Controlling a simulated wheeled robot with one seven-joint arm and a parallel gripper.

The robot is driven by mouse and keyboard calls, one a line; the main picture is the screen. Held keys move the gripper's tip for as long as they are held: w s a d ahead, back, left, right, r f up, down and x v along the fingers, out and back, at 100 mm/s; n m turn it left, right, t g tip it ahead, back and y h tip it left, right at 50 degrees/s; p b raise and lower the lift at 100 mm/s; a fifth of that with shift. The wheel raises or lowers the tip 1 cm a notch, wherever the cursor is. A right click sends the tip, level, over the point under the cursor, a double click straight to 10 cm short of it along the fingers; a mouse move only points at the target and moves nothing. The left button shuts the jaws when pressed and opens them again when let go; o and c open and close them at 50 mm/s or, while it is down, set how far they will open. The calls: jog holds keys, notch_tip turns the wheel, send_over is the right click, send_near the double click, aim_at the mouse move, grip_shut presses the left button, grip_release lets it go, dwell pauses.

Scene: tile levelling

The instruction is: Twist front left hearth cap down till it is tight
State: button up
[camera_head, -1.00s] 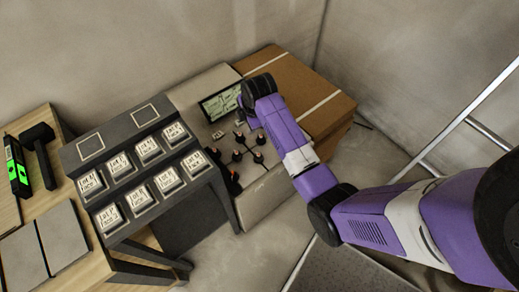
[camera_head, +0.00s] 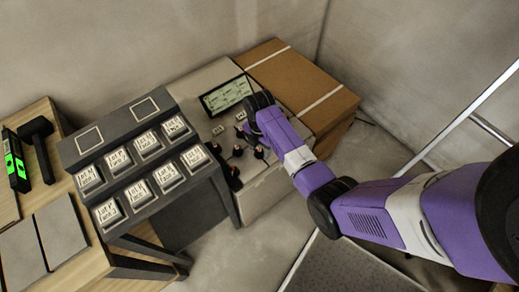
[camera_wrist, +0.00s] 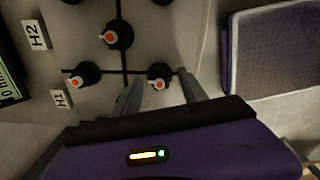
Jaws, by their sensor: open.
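In the wrist view, the front left hearth cap (camera_wrist: 160,77), a dark round knob with an orange centre and a pale pointer, sits on the grey hearth top (camera_wrist: 200,25). I take it as front left from the display lying on the opposite side. My gripper (camera_wrist: 160,88) is open, with its two fingers spread on either side of this cap; whether they touch it I cannot tell. The back left cap (camera_wrist: 82,75) stands beside the H1 label (camera_wrist: 61,99). Another cap (camera_wrist: 118,36) is above them. In the head view my wrist hides the fingertips.
A display (camera_head: 226,95) stands behind the caps. A dark rack of labelled blocks (camera_head: 142,165) is to the left. A brown box (camera_head: 300,80) is to the right. Neighbouring caps stand close to my fingers. A mallet (camera_head: 38,145) lies on the wooden table.

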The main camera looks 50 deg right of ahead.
jog(key=shift+f, duration=0.2)
grip_shut()
